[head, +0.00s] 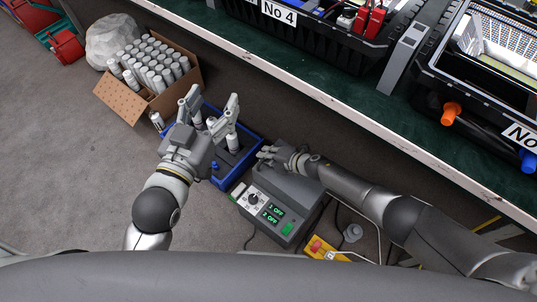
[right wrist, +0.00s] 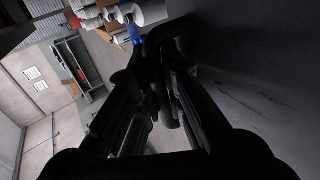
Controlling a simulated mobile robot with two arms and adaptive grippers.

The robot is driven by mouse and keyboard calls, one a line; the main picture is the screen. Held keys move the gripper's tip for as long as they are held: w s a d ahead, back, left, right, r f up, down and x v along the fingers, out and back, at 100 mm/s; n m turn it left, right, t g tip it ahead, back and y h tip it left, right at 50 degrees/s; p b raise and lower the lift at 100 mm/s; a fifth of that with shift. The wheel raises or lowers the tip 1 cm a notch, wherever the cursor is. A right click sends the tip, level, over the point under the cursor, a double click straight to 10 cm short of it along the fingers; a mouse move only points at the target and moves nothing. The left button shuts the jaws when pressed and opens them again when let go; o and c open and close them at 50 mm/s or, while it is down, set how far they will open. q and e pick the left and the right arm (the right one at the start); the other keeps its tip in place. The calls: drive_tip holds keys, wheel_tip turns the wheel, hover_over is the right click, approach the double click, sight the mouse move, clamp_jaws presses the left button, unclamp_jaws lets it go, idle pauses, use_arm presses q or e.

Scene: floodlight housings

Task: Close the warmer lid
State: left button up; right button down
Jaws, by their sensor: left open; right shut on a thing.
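The warmer (head: 268,212) is a grey box on the floor, with a dial, two green-lit readouts and a green switch on its front panel. Its grey lid (head: 293,190) lies above the panel; I cannot tell from this angle whether it is fully down. My right gripper (head: 267,154) is at the lid's far left corner. In the right wrist view its dark fingers (right wrist: 155,62) are shut on a dark bar-like part, probably the lid's handle, beside a broad dark surface. My left gripper (head: 215,97) is open and empty above the blue tray.
A blue tray (head: 256,139) with white cylinders stands beside the warmer. A cardboard box (head: 124,100) full of white cylinders and a pale rock (head: 108,38) are at upper left. A green-topped bench (head: 330,75) with black cases runs along the top right. A yellow box (head: 325,251) and cables lie near the warmer.

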drive_tip(key=shift+s+d+f, duration=0.15)
drive_tip(key=shift+f, duration=0.15)
drive_tip(key=c, duration=1.8)
unclamp_jaws()
drive_tip(key=shift+r, duration=0.15)
